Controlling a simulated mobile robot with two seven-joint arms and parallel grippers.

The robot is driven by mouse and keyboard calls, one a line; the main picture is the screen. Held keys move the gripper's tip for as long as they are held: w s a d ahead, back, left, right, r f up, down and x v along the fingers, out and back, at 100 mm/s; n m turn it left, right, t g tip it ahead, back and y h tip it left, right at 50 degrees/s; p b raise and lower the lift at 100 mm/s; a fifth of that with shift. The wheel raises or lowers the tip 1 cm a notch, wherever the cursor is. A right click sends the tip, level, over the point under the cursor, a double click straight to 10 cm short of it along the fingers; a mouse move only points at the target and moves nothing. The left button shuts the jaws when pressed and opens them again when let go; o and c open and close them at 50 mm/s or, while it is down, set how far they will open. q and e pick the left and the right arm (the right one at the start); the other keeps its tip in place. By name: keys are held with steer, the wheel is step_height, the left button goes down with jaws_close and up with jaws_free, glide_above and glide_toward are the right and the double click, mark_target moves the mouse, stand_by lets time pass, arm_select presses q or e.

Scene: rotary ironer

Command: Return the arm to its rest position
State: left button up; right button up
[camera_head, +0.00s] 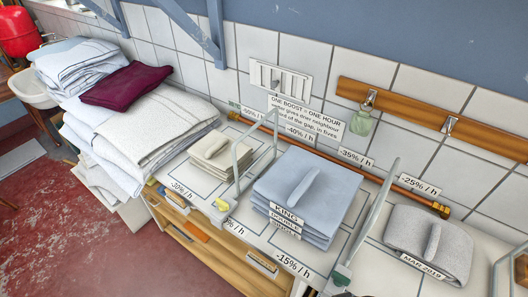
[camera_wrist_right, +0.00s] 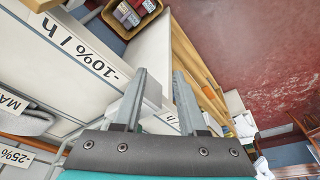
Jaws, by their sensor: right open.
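My right gripper (camera_wrist_right: 159,78) shows in the right wrist view. Its two grey fingers stand apart with nothing between them, so it is open and empty. It is over the front edge of the white worktop (camera_wrist_right: 60,20), beside the "-10% / h" label (camera_wrist_right: 78,50); I cannot tell the exact height. No gripper shows in the head view, and my left gripper is in neither view.
Folded blue-grey linen (camera_head: 325,195), a small beige stack (camera_head: 215,152) and a grey folded cloth (camera_head: 430,243) lie between upright dividers (camera_head: 370,220). Tall white linen (camera_head: 150,125) stands left.

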steer(key=s+f+g+b, duration=0.1)
steer(key=s+f+b, duration=0.25)
steer(key=f, duration=0.85)
steer(key=s+f+b, duration=0.3)
steer(key=f+b, duration=0.1)
steer(key=f, duration=0.8)
steer(key=s+d+f+b, duration=0.1)
steer(key=s+f+b, duration=0.2)
steer(key=s+f, duration=0.3)
steer(key=s+d+f+g+b, duration=0.1)
steer(key=s+d+f+b, duration=0.1)
steer(key=s+f, duration=0.3)
step_height(320, 180, down, 3)
steer(key=shift+s+f+b, duration=0.2)
steer(key=shift+s+b, duration=0.15)
steer(key=shift+b, duration=0.15)
steer(key=shift+s, duration=0.1)
